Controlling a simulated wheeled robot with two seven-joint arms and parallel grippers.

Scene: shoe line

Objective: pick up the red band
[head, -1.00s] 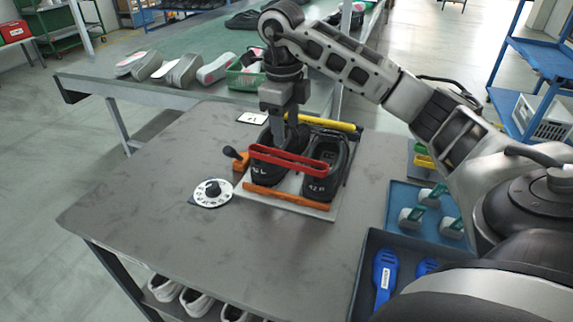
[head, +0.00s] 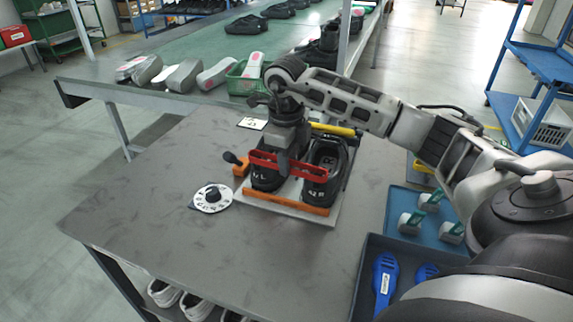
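The red band (head: 309,171) lies across the tops of a pair of black shoes, running from the left shoe (head: 266,182) to the right shoe (head: 318,188). The shoes stand side by side on a light plate (head: 327,214) with an orange bar (head: 287,199) along its front and a yellow bar (head: 333,130) at its back. My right gripper (head: 283,166) points down over the left shoe, at the band's middle-left part. Its fingertips overlap the band in the picture; whether they are closed on it cannot be told. My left gripper is not in view.
A white dial (head: 212,198) and an orange clamp with a dark knob (head: 238,162) are left of the plate. At right are a blue tray (head: 399,197) with grey-green pieces and a dark bin (head: 366,281) with blue tools. The table's left part (head: 150,200) is clear.

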